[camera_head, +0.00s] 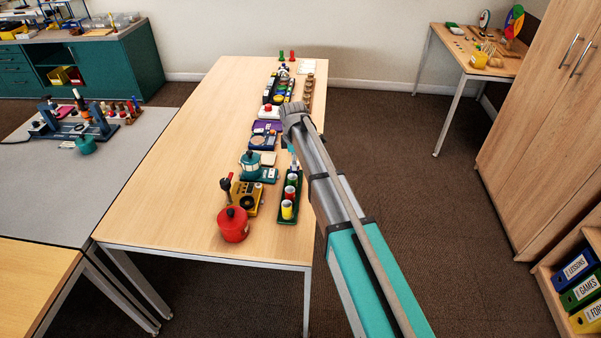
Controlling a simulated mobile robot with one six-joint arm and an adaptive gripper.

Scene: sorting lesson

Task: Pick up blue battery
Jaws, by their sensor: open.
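A dark green rack (282,218) stands near the right edge of the long wooden table. It holds upright cylinders with pale tops: a yellow one (287,210), a red one (290,192) and a green one (292,180). I cannot make out a blue battery clearly; the far end of the rack is partly covered by my arm. My gripper (293,160) points down at that far end, small and mostly hidden behind my arm. It looks open; whether anything stands between its fingers cannot be told.
A red pot (233,224), a yellow device (246,198) and a teal lantern-like object (251,164) stand left of the rack. Several more sets line the table (170,190) farther back. Its left half is clear. A grey table (50,180) adjoins on the left.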

